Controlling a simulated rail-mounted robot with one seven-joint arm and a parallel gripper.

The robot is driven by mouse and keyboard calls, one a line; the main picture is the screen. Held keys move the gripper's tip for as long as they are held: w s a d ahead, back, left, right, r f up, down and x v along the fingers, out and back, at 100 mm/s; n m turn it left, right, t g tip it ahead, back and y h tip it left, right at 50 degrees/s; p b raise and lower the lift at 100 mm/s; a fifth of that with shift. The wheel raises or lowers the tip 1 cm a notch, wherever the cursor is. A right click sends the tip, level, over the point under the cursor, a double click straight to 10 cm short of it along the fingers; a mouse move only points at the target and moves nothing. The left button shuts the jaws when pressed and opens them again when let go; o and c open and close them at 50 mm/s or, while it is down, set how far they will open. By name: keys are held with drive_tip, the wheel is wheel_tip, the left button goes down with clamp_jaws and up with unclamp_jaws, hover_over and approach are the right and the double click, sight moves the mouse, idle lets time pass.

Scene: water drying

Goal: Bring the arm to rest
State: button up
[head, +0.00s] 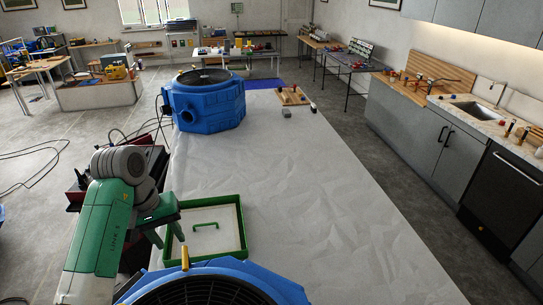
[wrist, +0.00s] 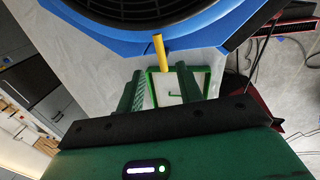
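My arm reaches in from the left in the head view, and my gripper (head: 166,238) is over the left side of a green-rimmed white tray (head: 242,226). In the wrist view my gripper (wrist: 160,70) has its two green fingers apart. Nothing shows clasped between them. The tray (wrist: 202,72) shows behind the fingers. A green handle (head: 205,225) stands up from the tray's white surface. A near blue fan (head: 268,278) with a yellow peg (head: 185,258) stands below the tray in the head view; its blue housing (wrist: 205,30) fills the top of the wrist view.
A second blue fan (head: 208,118) stands farther up the white-covered surface (head: 330,215), with a wooden board (head: 292,96) beside it. The middle and right of this surface are clear. Grey cabinets and a sink (head: 476,110) line the right wall. Cables (head: 50,150) lie on the left floor.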

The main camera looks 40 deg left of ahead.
drive_tip(key=w+d+r+m+t+y, duration=0.2)
drive_tip(key=w+d+r+m+t, duration=0.15)
drive_tip(key=w+d, duration=0.75)
drive_tip(key=w+d+r+m+t+p, duration=0.1)
drive_tip(key=w+d+r+m+t, duration=0.15)
drive_tip(key=w+d+r, duration=0.45)
drive_tip(key=w+d+r+m+t+p, duration=0.1)
drive_tip(key=w+d+r+t, duration=0.35)
drive_tip(key=d, duration=0.35)
drive_tip(key=s+d+r+m+t, duration=0.2)
drive_tip(key=s+d+r+t, duration=0.15)
drive_tip(key=d+r, duration=0.45)
drive_tip(key=s+d+r+m+t, duration=0.1)
drive_tip(key=s+d+r+t, duration=0.25)
drive_tip(key=d+r, duration=0.4)
drive_tip(key=s+d+r+t, duration=0.2)
drive_tip(key=s+d+r, duration=0.1)
drive_tip(key=s, duration=0.3)
drive_tip(key=s+d+r+m+t+p, duration=0.1)
drive_tip(key=s+d+r+t, duration=0.2)
drive_tip(key=s+r, duration=0.2)
drive_tip(key=shift+s+d+r+m+t, duration=0.3)
drive_tip(key=shift+s+d+r+t, duration=0.05)
drive_tip(key=shift+s, duration=0.2)
